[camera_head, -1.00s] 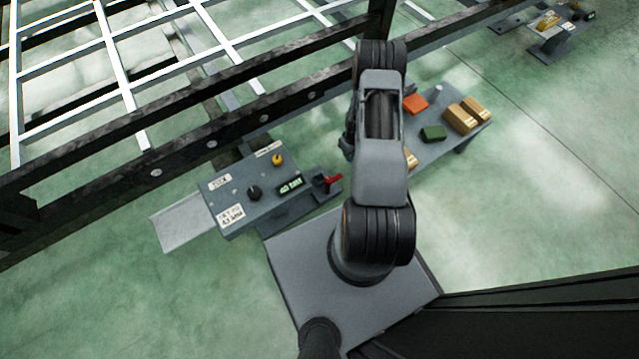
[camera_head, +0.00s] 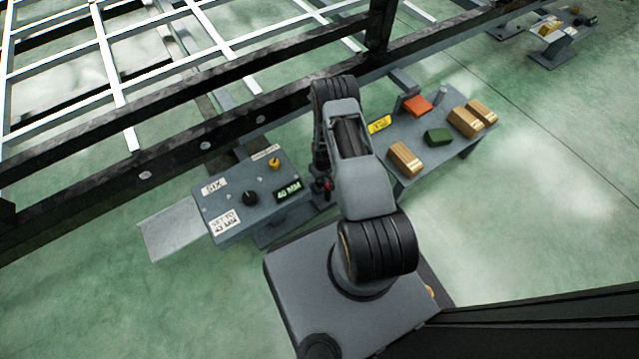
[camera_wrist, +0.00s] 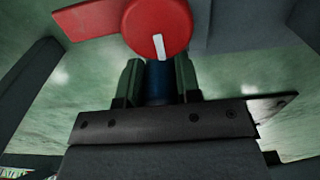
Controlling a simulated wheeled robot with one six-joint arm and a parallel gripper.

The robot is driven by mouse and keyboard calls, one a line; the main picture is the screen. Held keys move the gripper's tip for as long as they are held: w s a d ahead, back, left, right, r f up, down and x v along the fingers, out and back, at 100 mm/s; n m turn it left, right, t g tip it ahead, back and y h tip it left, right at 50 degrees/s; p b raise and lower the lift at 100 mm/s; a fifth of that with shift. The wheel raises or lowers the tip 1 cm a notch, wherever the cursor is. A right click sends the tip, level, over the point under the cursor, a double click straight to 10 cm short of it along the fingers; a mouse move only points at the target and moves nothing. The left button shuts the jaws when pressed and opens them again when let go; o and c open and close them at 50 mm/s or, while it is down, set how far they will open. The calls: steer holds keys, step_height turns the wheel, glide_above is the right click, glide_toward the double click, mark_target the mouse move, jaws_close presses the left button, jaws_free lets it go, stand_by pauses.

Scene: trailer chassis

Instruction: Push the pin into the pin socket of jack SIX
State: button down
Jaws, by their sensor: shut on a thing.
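The jack unit (camera_head: 235,215) is a grey console labelled SIX, with a black knob (camera_head: 250,198), a yellow knob (camera_head: 274,163) and a green 40 MM display (camera_head: 288,190). In the wrist view, my gripper (camera_wrist: 159,78) is shut on a dark blue cylinder (camera_wrist: 159,88), which may be the pin. A red disc with a white mark (camera_wrist: 158,28) and a red tab stands just beyond the fingertips. It hides the cylinder's far end, and I cannot tell whether they touch. In the head view, my gripper is at the console's right end, largely hidden by my arm. No socket opening is clearly visible.
Black chassis rails (camera_head: 150,160) run close behind the console. A grey table (camera_head: 420,175) to the right bears tan blocks (camera_head: 405,158), a green block (camera_head: 437,137) and an orange block (camera_head: 417,106). A yellow label (camera_head: 379,124) is by its left edge.

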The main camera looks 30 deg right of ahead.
steer(key=shift+w+a+f, duration=0.1)
steer(key=shift+a+f, duration=0.1)
steer(key=shift+f, duration=0.1)
steer(key=shift+w+a+f+b, duration=0.15)
steer(key=shift+f+b, duration=0.35)
steer(key=shift+f, duration=0.45)
steer(key=shift+a+f+b, duration=0.15)
steer(key=shift+f+b, duration=0.35)
steer(key=shift+f, duration=0.4)
steer(key=shift+f, duration=0.2)
steer(key=c, duration=0.8)
jaws_free()
steer(key=shift+r, duration=0.1)
